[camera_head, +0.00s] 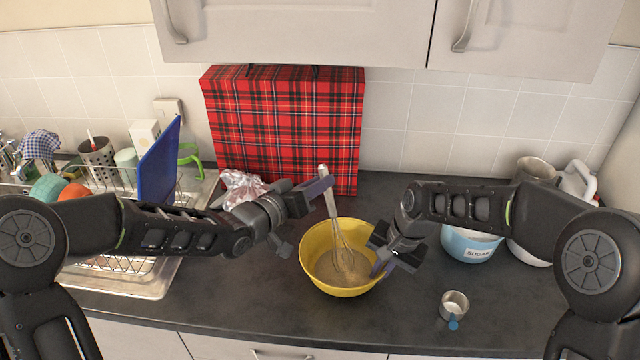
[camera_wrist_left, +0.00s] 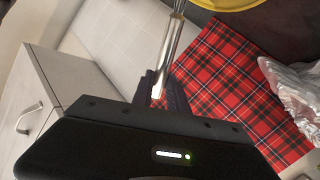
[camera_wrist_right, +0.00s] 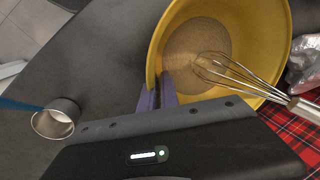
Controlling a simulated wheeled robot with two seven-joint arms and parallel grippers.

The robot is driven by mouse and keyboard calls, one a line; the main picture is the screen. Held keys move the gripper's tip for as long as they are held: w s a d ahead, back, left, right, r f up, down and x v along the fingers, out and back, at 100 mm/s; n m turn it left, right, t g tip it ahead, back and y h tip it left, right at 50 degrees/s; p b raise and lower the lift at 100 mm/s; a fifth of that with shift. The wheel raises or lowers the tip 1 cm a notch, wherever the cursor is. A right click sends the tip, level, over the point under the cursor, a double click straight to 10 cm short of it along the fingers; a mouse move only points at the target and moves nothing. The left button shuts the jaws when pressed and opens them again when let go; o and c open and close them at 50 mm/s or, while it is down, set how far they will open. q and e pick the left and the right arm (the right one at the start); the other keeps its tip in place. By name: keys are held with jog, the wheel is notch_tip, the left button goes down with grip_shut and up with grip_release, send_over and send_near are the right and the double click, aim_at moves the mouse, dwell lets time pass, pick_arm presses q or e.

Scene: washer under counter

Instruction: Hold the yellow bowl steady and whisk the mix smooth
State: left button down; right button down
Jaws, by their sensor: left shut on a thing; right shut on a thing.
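The yellow bowl (camera_head: 307,247) stands on the dark counter, with a tan mix (camera_head: 340,270) in it. The metal whisk (camera_head: 336,232) stands tilted in the bowl, its wires in the mix. My left gripper (camera_head: 322,187) is shut on the whisk's handle, above the bowl; the handle also shows in the left wrist view (camera_wrist_left: 172,50). My right gripper (camera_head: 384,262) is shut on the bowl's right rim. In the right wrist view the fingers (camera_wrist_right: 158,98) pinch the bowl wall (camera_wrist_right: 160,45), and the whisk wires (camera_wrist_right: 235,75) reach into the mix.
A small metal cup (camera_head: 454,304) stands right of the bowl near the front edge. A blue sugar container (camera_head: 468,246) is behind my right arm. A red tartan bag (camera_head: 285,120) stands at the wall. A dish rack (camera_head: 110,265) is at the left.

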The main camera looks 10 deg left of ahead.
pick_arm(q)
notch_tip(320, 180, up, 12)
jog(key=shift+f, duration=0.15)
dwell(0.8)
dwell(0.7)
pick_arm(e)
jog(key=c, duration=1.5)
grip_release()
jog(key=shift+r, duration=0.1)
jog(key=v, duration=1.1)
jog(key=shift+d+r, duration=0.1)
jog(key=shift+r, duration=0.25)
